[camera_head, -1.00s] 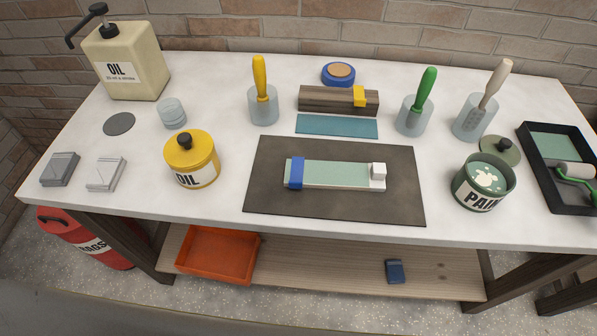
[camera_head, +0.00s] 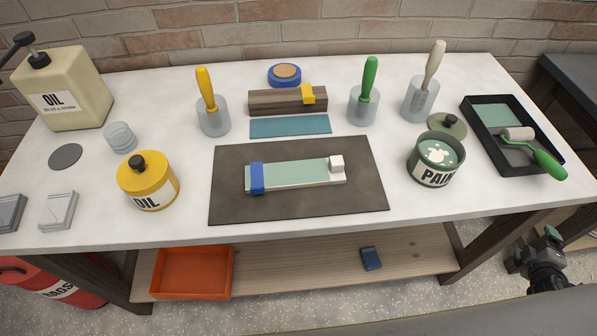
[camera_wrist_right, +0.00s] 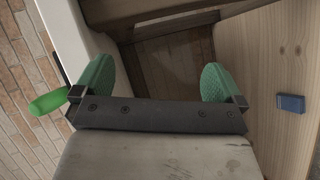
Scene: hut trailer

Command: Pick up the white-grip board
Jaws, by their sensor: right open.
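The white-grip board (camera_head: 300,175) is a pale green-topped flat board with a white block at its right end and a blue band near its left end. It lies flat on a dark grey mat (camera_head: 235,205) in the middle of the table. My right gripper (camera_head: 535,249) is at the lower right of the head view, beyond the table's front edge and well away from the board. Its green-padded fingers also show in the right wrist view (camera_wrist_right: 158,82), spread apart with nothing between them. My left gripper is out of view.
Behind the mat are a teal strip (camera_head: 290,126) and a dark wooden block (camera_head: 275,101) with a yellow piece. A paint can (camera_head: 436,160) and a black roller tray (camera_head: 480,150) stand right. A yellow oil can (camera_head: 147,182) stands left. An orange bin (camera_head: 190,272) sits on the lower shelf.

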